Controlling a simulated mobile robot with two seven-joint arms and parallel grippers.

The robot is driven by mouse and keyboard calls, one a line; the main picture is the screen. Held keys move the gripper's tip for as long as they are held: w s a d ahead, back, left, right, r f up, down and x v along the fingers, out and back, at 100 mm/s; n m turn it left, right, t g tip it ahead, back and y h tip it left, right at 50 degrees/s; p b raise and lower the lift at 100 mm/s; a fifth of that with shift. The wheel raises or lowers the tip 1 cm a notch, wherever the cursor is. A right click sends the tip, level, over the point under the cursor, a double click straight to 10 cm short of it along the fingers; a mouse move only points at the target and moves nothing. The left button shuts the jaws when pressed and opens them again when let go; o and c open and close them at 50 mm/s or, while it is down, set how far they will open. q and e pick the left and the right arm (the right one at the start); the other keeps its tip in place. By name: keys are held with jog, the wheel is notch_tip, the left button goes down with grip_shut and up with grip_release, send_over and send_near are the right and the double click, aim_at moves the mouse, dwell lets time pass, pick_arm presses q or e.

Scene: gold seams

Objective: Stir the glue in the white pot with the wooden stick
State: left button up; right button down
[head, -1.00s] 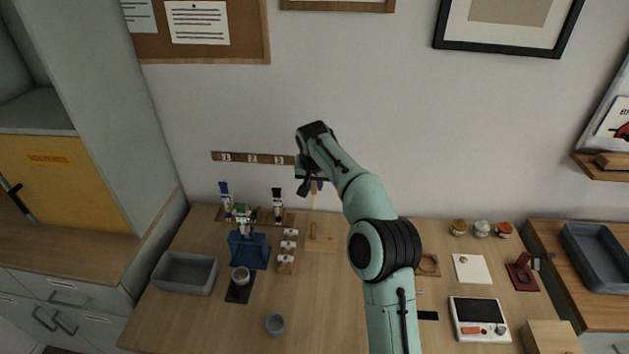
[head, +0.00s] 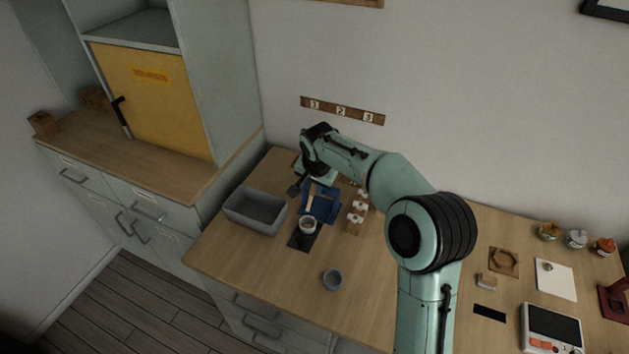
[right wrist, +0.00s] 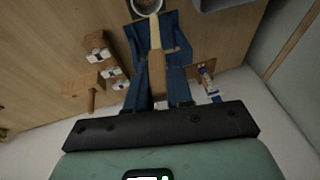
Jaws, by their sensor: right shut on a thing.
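The white pot (head: 308,228) stands on a black mat (head: 299,243), in front of a blue stand (head: 328,213). My right gripper (head: 301,186) is above the blue stand, behind the pot. It is shut on the wooden stick (head: 317,203). In the right wrist view the stick (right wrist: 156,70) points toward the pot (right wrist: 146,6), which is cut off by the top edge. The stick's far end appears close to the pot's rim; I cannot tell whether it is inside. The glue inside is not clear. My left gripper is out of view.
A grey bin (head: 255,213) stands left of the pot. A small grey cup (head: 332,280) is in front. A wooden rack with white knobs (head: 356,216) stands right of the blue stand. The front table area around the cup is clear.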

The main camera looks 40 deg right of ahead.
pick_arm(q)
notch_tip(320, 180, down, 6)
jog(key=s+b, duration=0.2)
jog(key=b, duration=0.2)
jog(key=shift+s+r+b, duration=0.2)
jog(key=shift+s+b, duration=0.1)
jog(key=shift+b, duration=0.05)
pick_arm(e)
jog(key=shift+a+f, duration=0.1)
jog(key=shift+f, duration=3.9)
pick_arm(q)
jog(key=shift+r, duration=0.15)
pick_arm(e)
jog(key=shift+w, duration=0.1)
